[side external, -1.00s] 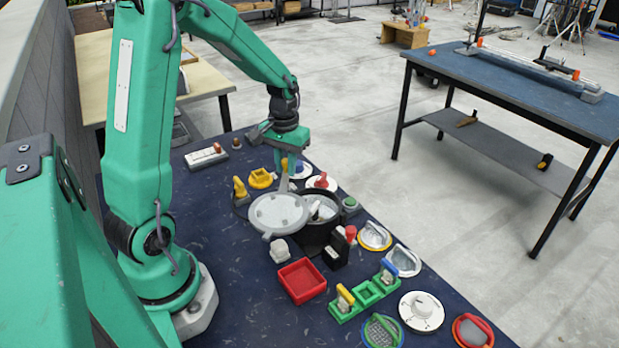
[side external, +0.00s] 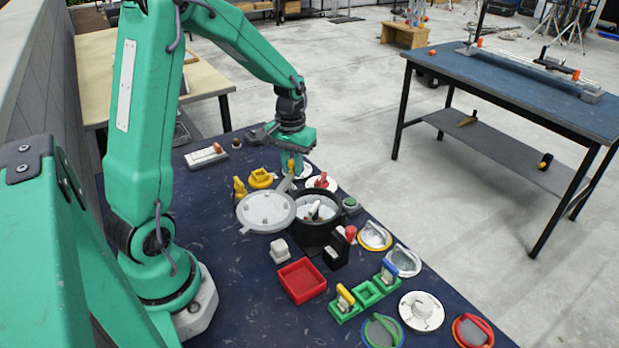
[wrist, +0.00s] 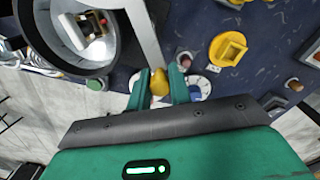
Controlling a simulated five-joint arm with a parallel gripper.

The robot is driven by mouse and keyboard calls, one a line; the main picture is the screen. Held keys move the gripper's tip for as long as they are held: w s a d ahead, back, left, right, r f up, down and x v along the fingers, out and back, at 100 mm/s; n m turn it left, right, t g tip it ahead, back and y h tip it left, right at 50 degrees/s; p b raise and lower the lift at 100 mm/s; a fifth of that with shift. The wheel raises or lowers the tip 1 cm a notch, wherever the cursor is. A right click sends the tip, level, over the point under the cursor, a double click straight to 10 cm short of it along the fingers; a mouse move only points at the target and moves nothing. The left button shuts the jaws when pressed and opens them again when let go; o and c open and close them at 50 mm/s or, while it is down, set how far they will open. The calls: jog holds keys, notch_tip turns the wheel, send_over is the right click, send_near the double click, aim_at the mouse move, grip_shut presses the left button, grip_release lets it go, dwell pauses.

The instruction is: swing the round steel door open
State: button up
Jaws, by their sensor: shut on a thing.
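The round steel door (side external: 266,212) is a pale grey disc that stands swung out to the left of a black drum (side external: 318,232). The drum's mouth is largely uncovered, and light and dark items show inside it. The drum's rim also shows at top left in the wrist view (wrist: 108,62). A grey bar (wrist: 142,30) runs to a yellow knob (wrist: 159,82). My gripper (wrist: 161,86) is shut on this knob, one green finger on each side. In the side view my gripper (side external: 292,168) is behind the door and drum.
A yellow square-topped piece (side external: 260,179) and a yellow upright piece (side external: 239,187) stand left of my gripper. A white block (side external: 279,250) and a red tray (side external: 301,280) lie in front of the door. Round lids and a green rack (side external: 366,293) fill the right.

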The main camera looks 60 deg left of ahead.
jog(key=shift+w+d, duration=0.2)
jog(key=shift+d, duration=0.25)
jog(key=shift+w+d, duration=0.15)
jog(key=shift+d, duration=0.55)
jog(key=shift+o, duration=0.3)
jog(key=o, duration=0.5)
jog(key=shift+w, duration=0.1)
